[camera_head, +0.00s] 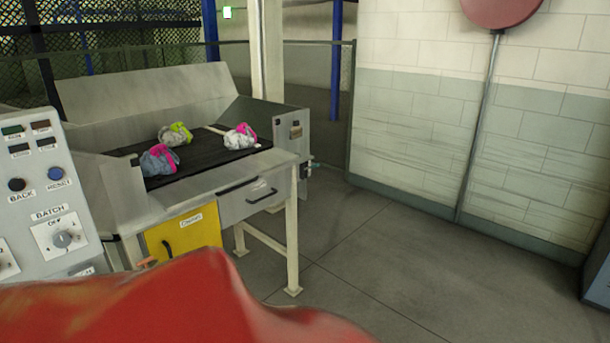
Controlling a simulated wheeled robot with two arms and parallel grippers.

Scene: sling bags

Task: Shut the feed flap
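A grey metal feed table stands at the left, with a dark belt (208,157) on top. A wide grey panel (145,98) leans back along its far side. Its front has a yellow door (184,231) with a dark handle and a small label, and a grey drawer-like panel (247,196) with a handle. I cannot tell for sure which of these parts is the feed flap. Several sling bags (159,160), grey or white with pink or yellow-green parts, lie on the belt. Neither of my grippers shows.
A control panel (60,205) with buttons and a dial stands at the near left. A large blurred red shape (190,300) covers the bottom left and hides the floor there. The grey floor (370,245) is open to the right, up to a block wall (470,130) with a pole.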

